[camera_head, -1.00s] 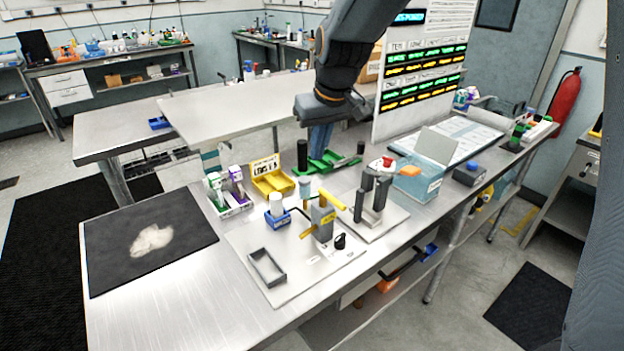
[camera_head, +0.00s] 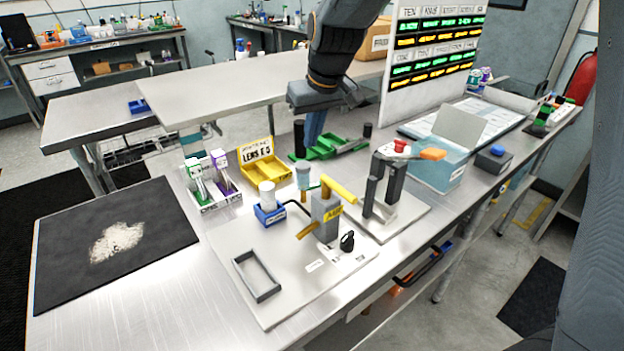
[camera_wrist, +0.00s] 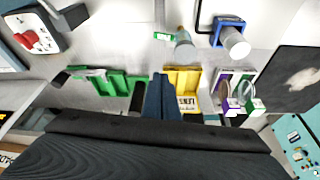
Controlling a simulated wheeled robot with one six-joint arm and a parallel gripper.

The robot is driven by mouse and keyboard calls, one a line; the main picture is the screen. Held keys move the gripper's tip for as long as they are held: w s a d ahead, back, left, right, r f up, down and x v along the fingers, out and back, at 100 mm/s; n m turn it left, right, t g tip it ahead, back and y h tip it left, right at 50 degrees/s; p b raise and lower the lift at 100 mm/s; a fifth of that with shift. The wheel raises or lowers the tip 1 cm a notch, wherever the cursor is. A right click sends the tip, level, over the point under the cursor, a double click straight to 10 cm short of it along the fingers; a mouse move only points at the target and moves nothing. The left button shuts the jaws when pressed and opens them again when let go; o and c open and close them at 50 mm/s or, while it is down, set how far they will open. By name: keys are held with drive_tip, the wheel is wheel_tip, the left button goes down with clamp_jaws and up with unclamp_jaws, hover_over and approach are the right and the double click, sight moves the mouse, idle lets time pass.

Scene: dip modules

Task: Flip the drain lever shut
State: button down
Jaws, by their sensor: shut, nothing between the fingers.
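On a pale plate (camera_head: 285,295) in the head view stands a grey block (camera_head: 326,222) with a yellow label. A bright yellow lever (camera_head: 339,190) slants across its top, and a darker yellow lever (camera_head: 307,231) sticks out low on its left. I cannot tell which of them is the drain lever. A black knob (camera_head: 347,241) sits beside the block. My gripper (camera_head: 312,135) points down behind the plate, over the green tray (camera_head: 335,147), apart from both levers. Its blue fingers (camera_wrist: 160,97) are together and empty in the wrist view.
A yellow bin (camera_head: 268,170), a blue holder (camera_head: 270,216) with a white bottle and a rack of tubes (camera_head: 212,190) stand near the block. A dark clamp stand (camera_head: 383,185) and clear blue box (camera_head: 438,165) are to its right. A black mat (camera_head: 75,260) lies left.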

sight(313, 188)
drive_tip(key=shift+f, duration=0.15)
drive_tip(key=p+x, duration=0.2)
drive_tip(key=x, duration=0.8)
drive_tip(key=shift+f+p, duration=0.15)
drive_tip(key=shift+p, duration=0.15)
drive_tip(key=shift+s+d+p, duration=0.25)
drive_tip(key=shift+s+p, duration=0.05)
drive_tip(key=shift+s, duration=0.3)
drive_tip(key=shift+s+d+p, duration=0.25)
drive_tip(key=shift+s+d, duration=0.05)
drive_tip(key=shift+s, duration=0.3)
drive_tip(key=shift+s+d+f, duration=0.25)
drive_tip(key=shift+s+f, duration=0.05)
drive_tip(key=shift+s, duration=0.2)
